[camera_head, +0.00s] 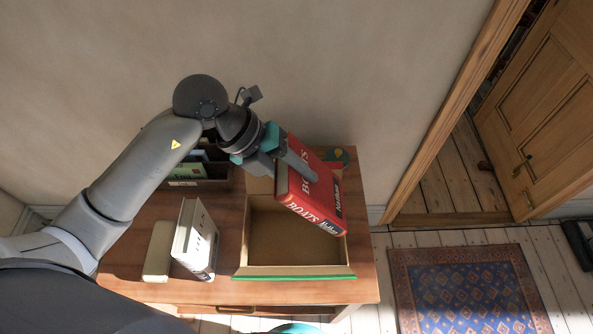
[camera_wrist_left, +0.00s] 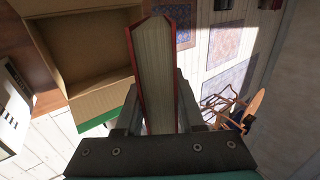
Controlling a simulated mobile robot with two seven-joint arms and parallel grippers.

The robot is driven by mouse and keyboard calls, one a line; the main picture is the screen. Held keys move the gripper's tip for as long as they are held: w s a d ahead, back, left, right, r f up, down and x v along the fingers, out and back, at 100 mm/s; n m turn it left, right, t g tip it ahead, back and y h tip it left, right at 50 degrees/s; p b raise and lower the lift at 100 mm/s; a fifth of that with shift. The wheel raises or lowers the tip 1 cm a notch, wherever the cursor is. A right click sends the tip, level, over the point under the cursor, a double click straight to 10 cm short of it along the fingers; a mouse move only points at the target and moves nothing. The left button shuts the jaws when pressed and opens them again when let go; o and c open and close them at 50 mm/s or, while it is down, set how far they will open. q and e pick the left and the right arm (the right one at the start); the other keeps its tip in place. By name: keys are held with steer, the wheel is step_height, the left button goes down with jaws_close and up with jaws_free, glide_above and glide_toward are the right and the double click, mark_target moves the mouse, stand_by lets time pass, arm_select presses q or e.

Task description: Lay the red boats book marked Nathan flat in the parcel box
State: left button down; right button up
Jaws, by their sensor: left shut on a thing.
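My right gripper is not in view.
A white book (camera_head: 196,240) and a cream block-like thing (camera_head: 158,252) stand left of the box on the wooden table (camera_head: 225,208). A dark holder with books (camera_head: 195,172) is at the back left. A green and red round thing (camera_head: 338,157) lies behind the box. The wall is close behind.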

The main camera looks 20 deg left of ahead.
arm_select(q)
step_height(320, 180, down, 17)
steer(key=b, duration=1.3)
steer(key=shift+c, duration=2.2)
jaws_free()
steer(key=shift+r, duration=0.1)
steer(key=d+p+v, duration=0.1)
steer(key=p+v, duration=0.8)
steer(key=v, duration=0.1)
steer(key=shift+a+r, duration=0.15)
steer(key=shift+r, duration=0.45)
